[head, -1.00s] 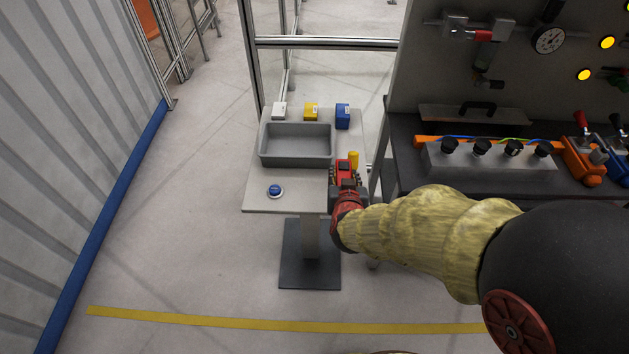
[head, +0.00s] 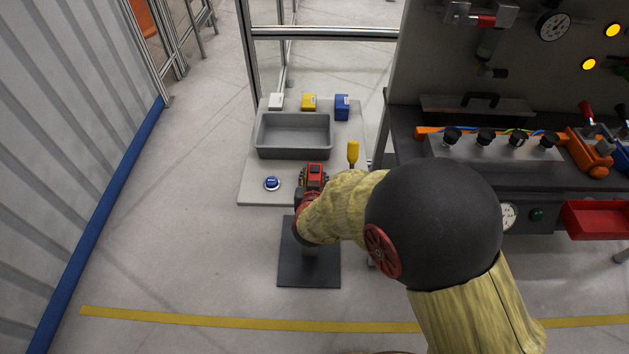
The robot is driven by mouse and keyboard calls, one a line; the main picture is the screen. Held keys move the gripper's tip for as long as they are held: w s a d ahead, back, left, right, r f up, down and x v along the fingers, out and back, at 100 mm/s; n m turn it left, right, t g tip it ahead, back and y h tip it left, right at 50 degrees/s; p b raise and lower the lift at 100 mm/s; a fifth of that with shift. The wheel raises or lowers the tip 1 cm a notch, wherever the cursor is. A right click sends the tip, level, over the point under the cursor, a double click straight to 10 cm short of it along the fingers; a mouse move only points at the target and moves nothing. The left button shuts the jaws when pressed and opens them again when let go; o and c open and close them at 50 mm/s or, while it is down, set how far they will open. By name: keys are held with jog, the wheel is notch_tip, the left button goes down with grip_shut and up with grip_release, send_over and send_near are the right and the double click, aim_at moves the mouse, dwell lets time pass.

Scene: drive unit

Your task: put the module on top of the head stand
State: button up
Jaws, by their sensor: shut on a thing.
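My gripper (head: 313,177) is over the front part of a small grey table stand (head: 259,192) on a single column with a dark foot. It is shut on a small red block with a dark top (head: 315,168), seemingly the module. My wrist and fingers hide its lower part, so I cannot tell whether it touches the tabletop. No separate thing is clearly recognisable as the head stand; the single-column table is the only stand I see.
A grey tray (head: 294,153) lies behind the gripper. A white box (head: 276,102), a yellow box (head: 309,102) and a blue box (head: 342,107) line the back. A blue button (head: 272,183) is left of the gripper, a yellow-handled tool (head: 352,152) right. A dark workbench (head: 408,140) stands at right.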

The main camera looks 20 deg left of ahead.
jog(key=shift+r, duration=0.2)
jog(key=shift+f, duration=0.1)
jog(key=shift+f, duration=0.15)
jog(key=o, duration=1.3)
jog(key=shift+s+r, duration=0.15)
jog(key=shift+r, duration=0.2)
jog(key=p+v, duration=0.3)
jog(key=v, duration=0.8)
jog(key=shift+s+d+p, duration=0.15)
jog(key=shift+s+p, duration=0.2)
jog(key=shift+p, duration=0.05)
